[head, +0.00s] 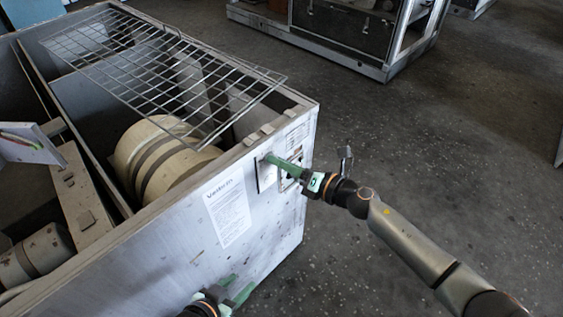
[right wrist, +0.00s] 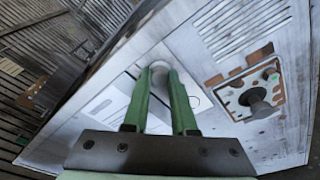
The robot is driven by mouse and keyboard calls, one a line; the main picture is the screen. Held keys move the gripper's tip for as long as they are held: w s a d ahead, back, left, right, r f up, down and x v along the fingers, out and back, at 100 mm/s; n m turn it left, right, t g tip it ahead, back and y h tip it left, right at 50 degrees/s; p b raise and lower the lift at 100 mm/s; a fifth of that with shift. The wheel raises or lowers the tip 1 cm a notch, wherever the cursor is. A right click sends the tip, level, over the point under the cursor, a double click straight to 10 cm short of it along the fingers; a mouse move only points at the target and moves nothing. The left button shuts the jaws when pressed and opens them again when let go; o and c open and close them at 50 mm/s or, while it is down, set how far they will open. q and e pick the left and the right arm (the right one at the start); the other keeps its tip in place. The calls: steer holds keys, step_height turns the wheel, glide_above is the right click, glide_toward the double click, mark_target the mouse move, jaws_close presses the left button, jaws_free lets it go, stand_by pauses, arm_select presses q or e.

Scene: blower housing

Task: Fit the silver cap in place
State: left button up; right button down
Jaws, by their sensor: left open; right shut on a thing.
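The silver cap (right wrist: 160,67) shows in the right wrist view as a small pale round thing between the green fingertips. My right gripper (head: 270,158) is shut on it, with the fingertips close against the front panel of the grey metal housing (head: 185,262). Whether the cap touches the panel I cannot tell, and the fingers hide the spot behind it. In the head view the cap is too small and covered to make out. My left gripper (head: 238,290) is open and low in front of the same panel, cut off by the bottom edge.
A wire grille (head: 165,65) lies across the open top of the housing, above a cream drum (head: 150,160). A mounting plate with a dark round knob (right wrist: 257,102) is right of my right fingers. A printed sheet (head: 228,210) is on the panel.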

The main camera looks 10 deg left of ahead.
steer(key=c, duration=1.2)
jaws_free()
steer(key=o, duration=0.3)
steer(key=shift+w+a+f, duration=0.1)
steer(key=shift+a+f, duration=0.05)
steer(key=shift+o, duration=1.3)
steer(key=shift+o, duration=0.3)
steer(key=o, duration=0.4)
steer(key=shift+s+f+p+v, duration=0.15)
steer(key=shift+p+v, duration=0.2)
steer(key=shift+v, duration=1)
steer(key=shift+s+f+p+v, duration=0.1)
steer(key=shift+p+v, duration=0.25)
steer(key=shift+v, duration=1)
steer(key=shift+s+f+p+v, duration=0.15)
steer(key=shift+p+v, duration=0.2)
steer(key=shift+v, duration=1.05)
